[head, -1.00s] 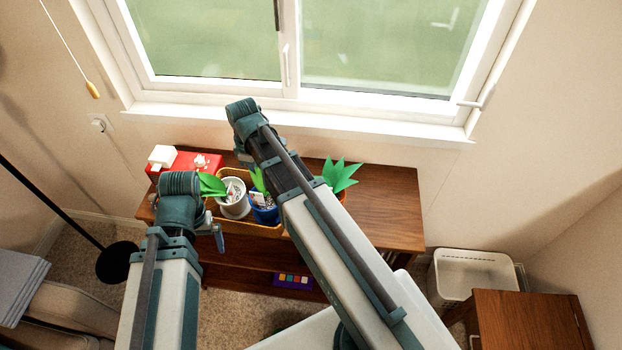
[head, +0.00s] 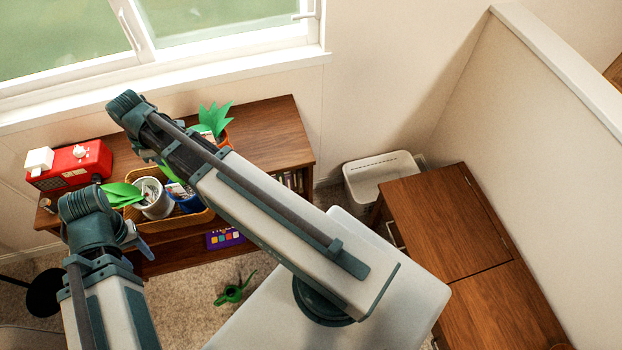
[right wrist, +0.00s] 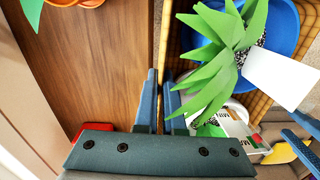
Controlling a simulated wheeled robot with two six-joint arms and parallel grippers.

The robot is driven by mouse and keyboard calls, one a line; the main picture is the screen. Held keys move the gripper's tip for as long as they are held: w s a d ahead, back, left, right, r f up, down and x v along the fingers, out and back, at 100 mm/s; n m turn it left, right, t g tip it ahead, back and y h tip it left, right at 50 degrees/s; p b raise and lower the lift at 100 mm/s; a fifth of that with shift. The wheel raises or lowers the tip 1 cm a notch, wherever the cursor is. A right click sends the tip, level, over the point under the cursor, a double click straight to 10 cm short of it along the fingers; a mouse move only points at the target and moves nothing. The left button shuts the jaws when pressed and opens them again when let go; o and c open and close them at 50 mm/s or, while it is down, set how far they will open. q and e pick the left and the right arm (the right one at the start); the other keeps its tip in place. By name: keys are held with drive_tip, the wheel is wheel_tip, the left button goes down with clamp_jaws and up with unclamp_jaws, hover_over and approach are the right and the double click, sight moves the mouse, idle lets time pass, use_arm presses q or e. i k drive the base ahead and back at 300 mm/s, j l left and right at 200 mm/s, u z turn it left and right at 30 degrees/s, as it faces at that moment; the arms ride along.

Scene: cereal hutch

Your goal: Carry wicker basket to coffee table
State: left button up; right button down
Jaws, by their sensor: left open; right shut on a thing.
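The yellow-brown wicker basket (head: 203,219) is at the front edge of the wooden hutch in the head view, holding a white pot (head: 152,198), a blue pot (head: 190,203) and green plants. Its rim also shows in the right wrist view (right wrist: 172,40). My right gripper (right wrist: 160,82) is shut on the basket's rim; in the head view its arm hides the jaws. My left gripper (head: 138,240) is open at the basket's front left side; its fingers are partly hidden. I cannot tell whether the basket touches the hutch top. I cannot make out a coffee table.
The wooden hutch (head: 275,130) stands under the window, with a red appliance (head: 75,168) and an orange potted plant (head: 224,138) on top. A white bin (head: 365,185) and a wooden cabinet (head: 430,220) stand to the right. A green watering can (head: 233,292) lies on the carpet.

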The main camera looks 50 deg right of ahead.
sight(483, 328)
drive_tip(key=k+z, duration=0.1)
drive_tip(key=z, duration=3.5)
